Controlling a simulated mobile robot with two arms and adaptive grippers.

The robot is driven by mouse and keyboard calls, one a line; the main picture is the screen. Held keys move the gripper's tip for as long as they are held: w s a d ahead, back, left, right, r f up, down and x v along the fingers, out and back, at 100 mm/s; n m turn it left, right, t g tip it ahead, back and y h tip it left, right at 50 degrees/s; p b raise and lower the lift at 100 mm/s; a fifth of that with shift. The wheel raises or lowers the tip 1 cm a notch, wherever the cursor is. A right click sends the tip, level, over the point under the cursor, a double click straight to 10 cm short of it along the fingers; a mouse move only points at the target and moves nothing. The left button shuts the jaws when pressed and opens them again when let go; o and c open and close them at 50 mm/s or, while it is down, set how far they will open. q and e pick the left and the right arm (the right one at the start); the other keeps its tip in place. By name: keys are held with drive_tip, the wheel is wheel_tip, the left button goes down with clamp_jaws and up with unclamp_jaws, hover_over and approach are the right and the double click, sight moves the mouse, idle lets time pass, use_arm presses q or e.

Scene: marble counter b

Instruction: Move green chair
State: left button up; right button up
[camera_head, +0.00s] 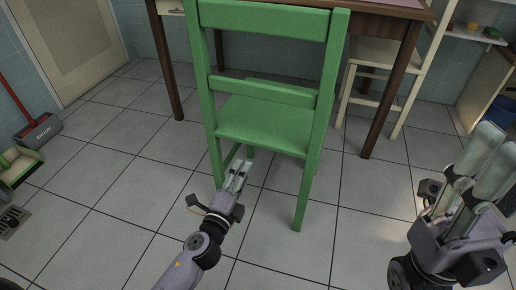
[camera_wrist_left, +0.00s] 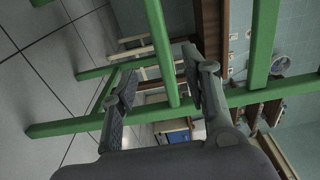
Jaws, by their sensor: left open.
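The green chair (camera_head: 265,125) stands upright on the tiled floor in the middle of the head view, its slatted back toward me and its seat beyond. My left gripper (camera_head: 239,175) is low, in front of the chair near its left rear leg. In the left wrist view its fingers (camera_wrist_left: 160,70) are apart, and a green chair bar (camera_wrist_left: 160,45) shows in the gap between them. I cannot tell whether they touch the bar. More green bars cross that view. My right gripper (camera_head: 482,160) is raised at the right, away from the chair; its fingers look close together.
A brown wooden table (camera_head: 408,50) stands behind the chair, with a cream chair (camera_head: 403,75) at its right. A red-handled dustpan (camera_head: 40,130) and a small green-edged item (camera_head: 18,165) are at the left. The floor left of the chair is clear.

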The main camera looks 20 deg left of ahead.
sight(258, 146)
use_arm(q)
drive_tip(key=w, duration=0.4)
drive_tip(key=w+d, duration=0.1)
drive_tip(key=w, duration=0.4)
drive_tip(key=w+b, duration=0.1)
drive_tip(key=w, duration=0.4)
drive_tip(key=shift+d, duration=0.15)
drive_tip(key=shift+c, duration=0.5)
clamp_jaws()
